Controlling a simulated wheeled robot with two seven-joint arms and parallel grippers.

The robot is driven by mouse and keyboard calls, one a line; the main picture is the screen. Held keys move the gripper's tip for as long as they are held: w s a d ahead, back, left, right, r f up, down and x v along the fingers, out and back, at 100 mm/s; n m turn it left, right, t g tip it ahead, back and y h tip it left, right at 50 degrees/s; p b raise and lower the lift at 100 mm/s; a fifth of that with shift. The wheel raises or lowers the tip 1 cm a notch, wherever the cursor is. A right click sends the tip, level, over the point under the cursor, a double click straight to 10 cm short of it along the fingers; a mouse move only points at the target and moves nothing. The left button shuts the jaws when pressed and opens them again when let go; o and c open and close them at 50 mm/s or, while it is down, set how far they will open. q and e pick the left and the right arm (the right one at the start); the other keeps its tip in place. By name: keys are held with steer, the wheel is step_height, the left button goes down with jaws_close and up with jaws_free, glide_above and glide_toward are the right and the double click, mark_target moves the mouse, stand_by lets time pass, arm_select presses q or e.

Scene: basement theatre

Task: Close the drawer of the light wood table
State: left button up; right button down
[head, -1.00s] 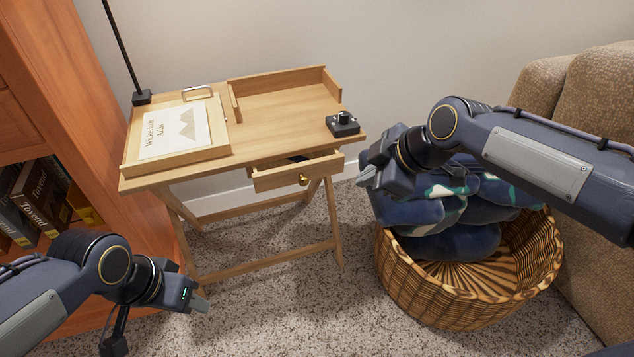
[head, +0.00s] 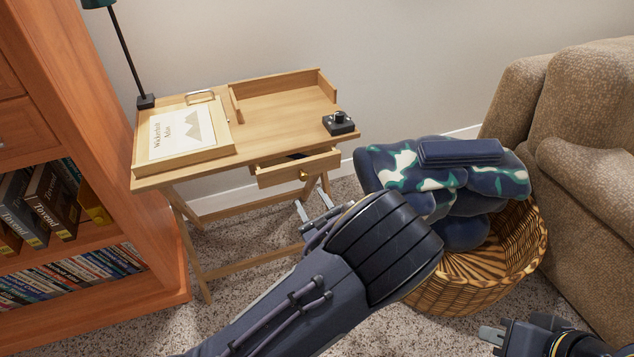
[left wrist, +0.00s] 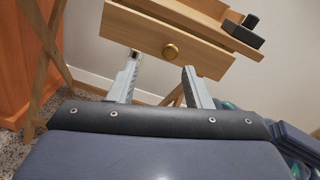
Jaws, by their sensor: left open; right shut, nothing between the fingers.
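The light wood table (head: 270,110) stands against the wall. Its small drawer (head: 285,170) with a round brass knob (head: 304,175) is pulled partly out at the front. My right gripper (head: 492,335) is shut and empty at the lower right, well away from the table.
A wicker basket (head: 520,235) holding a dark blue patterned blanket (head: 400,165) stands right of the table, beside a brown sofa (head: 585,130). A wooden bookcase (head: 110,190) stands at left. An atlas (head: 182,132), a black device (head: 338,123) and a lamp (head: 147,102) are on the tabletop.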

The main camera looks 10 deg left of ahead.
mark_target(305, 178)
arm_select(q)
steer(key=shift+m+t, duration=0.3)
steer(key=shift+m, duration=0.1)
steer(key=x, duration=0.2)
steer(key=b+x, duration=0.1)
steer(key=x, duration=0.2)
steer(key=d+x, duration=0.1)
steer(key=x, duration=0.1)
steer(key=shift+w+a+f+b, duration=0.15)
steer(key=shift+w+b, duration=0.2)
steer(key=shift+w, duration=0.2)
steer(key=shift+c, duration=0.5)
jaws_close()
